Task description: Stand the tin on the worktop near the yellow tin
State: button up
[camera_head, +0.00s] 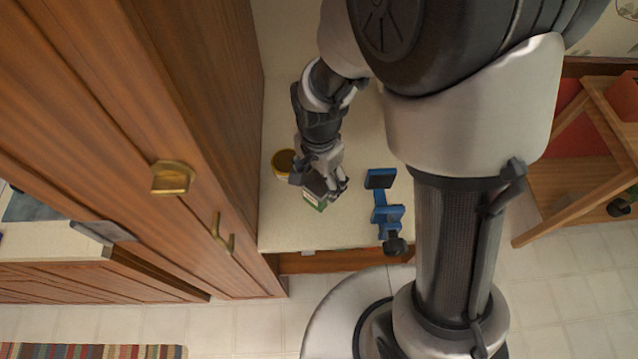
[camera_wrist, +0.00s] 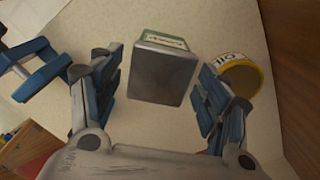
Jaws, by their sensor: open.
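A tin (camera_wrist: 162,70) with a grey metal end and a green-and-white side is between my gripper's open fingers in the wrist view. Gaps show on both sides of it. In the head view the tin (camera_head: 315,202) shows just below my gripper (camera_head: 324,188), partly hidden by it. The yellow tin (camera_wrist: 243,75), with a grey top, stands on the worktop just beyond the right finger. In the head view the yellow tin (camera_head: 283,162) is left of my gripper. The worktop (camera_head: 290,232) is pale. Whether the tin's hidden end touches it, I cannot tell.
A blue clamp-like object (camera_head: 385,205) lies on the worktop right of my gripper; it is at the left in the wrist view (camera_wrist: 38,68). A tall wooden cabinet (camera_head: 150,110) borders the worktop on the left. Bare worktop shows near the front edge.

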notch_tip(320, 180, up, 7)
jog(key=shift+r+p, duration=0.15)
jog(key=shift+p, duration=0.8)
jog(key=s+d+r+n+t, duration=0.2)
jog(key=s+d+r+n, duration=0.2)
jog(key=r, duration=0.4)
jog(key=s+d+r+n+t, duration=0.2)
jog(key=s+d+r+n, duration=0.3)
jog(key=s+r, duration=0.4)
jog(key=shift+s+d+t, duration=0.3)
jog(key=shift+d, duration=0.35)
jog(key=shift+r, duration=0.15)
